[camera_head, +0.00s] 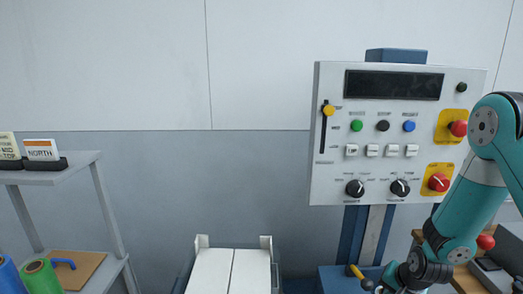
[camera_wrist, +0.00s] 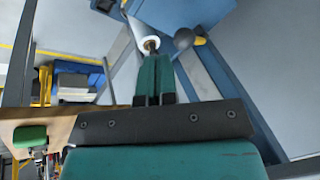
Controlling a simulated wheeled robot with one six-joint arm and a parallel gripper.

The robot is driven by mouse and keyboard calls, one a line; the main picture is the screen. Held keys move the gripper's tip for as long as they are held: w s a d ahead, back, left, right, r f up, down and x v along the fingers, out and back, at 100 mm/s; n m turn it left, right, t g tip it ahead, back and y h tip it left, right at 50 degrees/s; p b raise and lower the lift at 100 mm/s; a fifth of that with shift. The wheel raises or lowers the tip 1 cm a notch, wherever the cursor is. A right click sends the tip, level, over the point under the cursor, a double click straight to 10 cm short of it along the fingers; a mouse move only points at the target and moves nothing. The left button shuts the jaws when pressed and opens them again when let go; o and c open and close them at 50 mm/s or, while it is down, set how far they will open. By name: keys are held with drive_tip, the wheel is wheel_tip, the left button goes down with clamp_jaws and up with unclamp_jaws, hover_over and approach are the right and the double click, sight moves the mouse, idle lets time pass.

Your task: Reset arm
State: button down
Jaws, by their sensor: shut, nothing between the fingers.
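My arm is teal and black and comes in from the right edge of the head view. My gripper (camera_wrist: 154,80) shows in the wrist view as two teal fingers lying side by side, shut and empty. The arm hangs in front of the lower right of a white control panel (camera_head: 333,185). The panel has a dark display, coloured buttons, a yellow-knobbed slider, two black dials and red knobs on yellow plates.
A blue post (camera_head: 353,235) carries the panel. A grey shelf (camera_head: 75,166) with small signs stands at the left, with blue and green rolls (camera_head: 40,277) below. A white slatted surface (camera_head: 230,272) lies at bottom centre. A wooden surface (camera_head: 466,281) is at the lower right.

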drive_tip(key=s+a+r+n+g+y, duration=0.1)
drive_tip(key=s+a+r+n, duration=0.25)
drive_tip(key=a+r, duration=0.4)
drive_tip(key=s+a+r+n+g+y, duration=0.1)
drive_tip(key=s+a+r+n+y, duration=0.25)
drive_tip(key=r, duration=0.75)
drive_tip(key=s+a+r+n+g, duration=0.1)
drive_tip(key=s+a+r+n, duration=0.1)
drive_tip(key=s, duration=0.4)
drive_tip(key=s+a+r+n+b, duration=0.1)
drive_tip(key=s+a+r+n, duration=0.1)
drive_tip(key=s, duration=0.4)
drive_tip(key=s+a+r+n+g+h, duration=0.1)
drive_tip(key=s+a+r+n, duration=0.2)
drive_tip(key=s+r+n, duration=0.1)
drive_tip(key=shift+s+r+g+b, duration=0.3)
drive_tip(key=shift+s+r, duration=0.5)
drive_tip(key=shift+s, duration=0.35)
drive_tip(key=shift+a, duration=0.1)
